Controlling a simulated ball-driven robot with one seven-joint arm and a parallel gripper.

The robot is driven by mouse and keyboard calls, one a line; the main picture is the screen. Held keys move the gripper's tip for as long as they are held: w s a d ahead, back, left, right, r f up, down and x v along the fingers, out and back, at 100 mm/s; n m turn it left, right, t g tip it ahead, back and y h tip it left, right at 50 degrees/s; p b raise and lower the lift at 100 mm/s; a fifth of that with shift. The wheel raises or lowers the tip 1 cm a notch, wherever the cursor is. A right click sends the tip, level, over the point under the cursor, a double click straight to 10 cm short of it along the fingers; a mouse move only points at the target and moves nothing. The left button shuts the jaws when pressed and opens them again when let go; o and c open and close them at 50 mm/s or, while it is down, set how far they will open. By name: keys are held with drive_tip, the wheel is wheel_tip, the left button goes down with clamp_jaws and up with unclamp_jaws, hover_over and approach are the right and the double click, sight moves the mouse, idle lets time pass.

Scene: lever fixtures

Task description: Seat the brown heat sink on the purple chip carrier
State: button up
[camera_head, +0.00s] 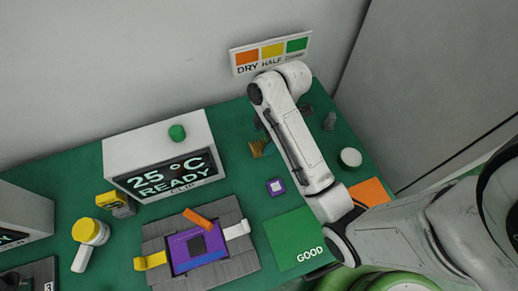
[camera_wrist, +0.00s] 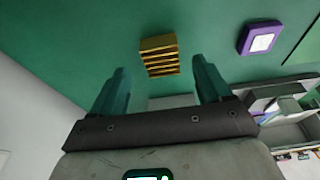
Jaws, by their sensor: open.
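The brown heat sink (camera_head: 262,148), a small finned golden-brown block, lies on the green table, partly hidden by my arm in the head view. In the wrist view the heat sink (camera_wrist: 159,56) is just beyond and between my fingertips, apart from both. My gripper (camera_wrist: 160,68) is open and empty, with teal fingers on either side. In the head view my gripper is mostly hidden behind my arm. The purple chip carrier (camera_head: 276,187), a small purple square with a pale centre, sits nearer the front; the carrier (camera_wrist: 261,38) also shows at upper right in the wrist view.
A grey fixture (camera_head: 218,213) holds a larger purple board (camera_head: 181,250) with a dark chip, an orange lever and side clips. A white display box (camera_head: 155,144) stands behind it. A green "GOOD" mat (camera_head: 290,235) lies right of the fixture. A white-topped round object (camera_head: 350,157) stands at right.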

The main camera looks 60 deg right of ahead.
sight(260, 146)
drive_tip(key=shift+x, duration=1.85)
drive_tip(key=shift+a+r, duration=0.1)
drive_tip(key=c, duration=1.1)
